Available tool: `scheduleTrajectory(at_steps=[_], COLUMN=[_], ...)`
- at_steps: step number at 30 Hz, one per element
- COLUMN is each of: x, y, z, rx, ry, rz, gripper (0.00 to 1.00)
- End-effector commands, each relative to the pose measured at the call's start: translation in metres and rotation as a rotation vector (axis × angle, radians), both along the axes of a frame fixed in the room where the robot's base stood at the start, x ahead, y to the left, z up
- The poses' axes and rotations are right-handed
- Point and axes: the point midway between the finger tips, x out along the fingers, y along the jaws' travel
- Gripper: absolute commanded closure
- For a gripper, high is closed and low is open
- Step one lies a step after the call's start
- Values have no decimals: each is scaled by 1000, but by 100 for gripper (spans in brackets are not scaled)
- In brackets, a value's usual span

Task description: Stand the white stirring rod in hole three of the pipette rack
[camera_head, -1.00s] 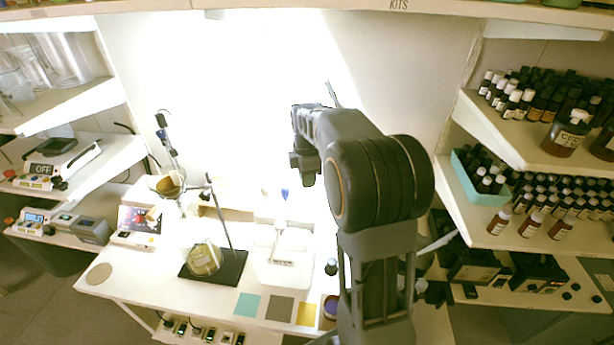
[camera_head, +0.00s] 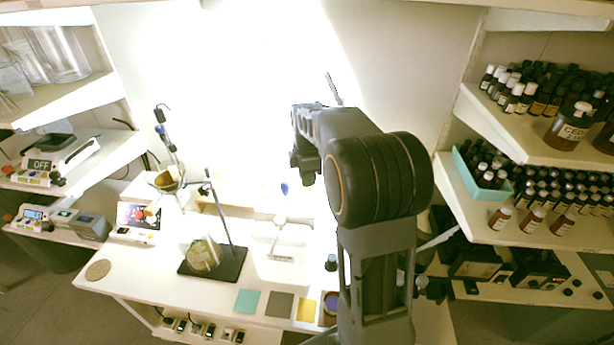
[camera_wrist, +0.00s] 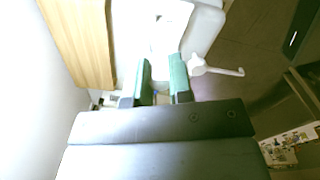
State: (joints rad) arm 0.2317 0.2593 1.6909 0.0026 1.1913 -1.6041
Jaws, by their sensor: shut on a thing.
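In the wrist view my gripper (camera_wrist: 161,78) has two green fingers close together. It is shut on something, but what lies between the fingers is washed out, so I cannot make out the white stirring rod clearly. A small blue spot shows low between the fingers. A white hooked piece (camera_wrist: 215,69) sticks out just right of the right finger. In the head view my gripper (camera_head: 305,165) hangs at the arm's end, its fingertips unclear. A white stand (camera_head: 287,247) with a blue-tipped piece (camera_head: 285,188), possibly the pipette rack, is on the bench below left; its holes cannot be told apart.
A dark stand base (camera_head: 213,263) with a beaker (camera_head: 203,254) is left on the bench. Teal (camera_head: 247,301), grey and yellow squares lie along the front edge. Shelves of bottles (camera_head: 535,222) are at the right. A wooden board (camera_wrist: 79,40) shows in the wrist view.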

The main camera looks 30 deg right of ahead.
Motion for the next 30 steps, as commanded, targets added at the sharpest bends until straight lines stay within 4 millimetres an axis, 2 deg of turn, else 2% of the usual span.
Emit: scheduleTrajectory(at_steps=[18,29,30], x=[0,0,0], y=[0,0,0], z=[-19,-21,-21], rx=[0,0,0], ry=[1,0,0], rz=[0,0,0], gripper=[97,97,79])
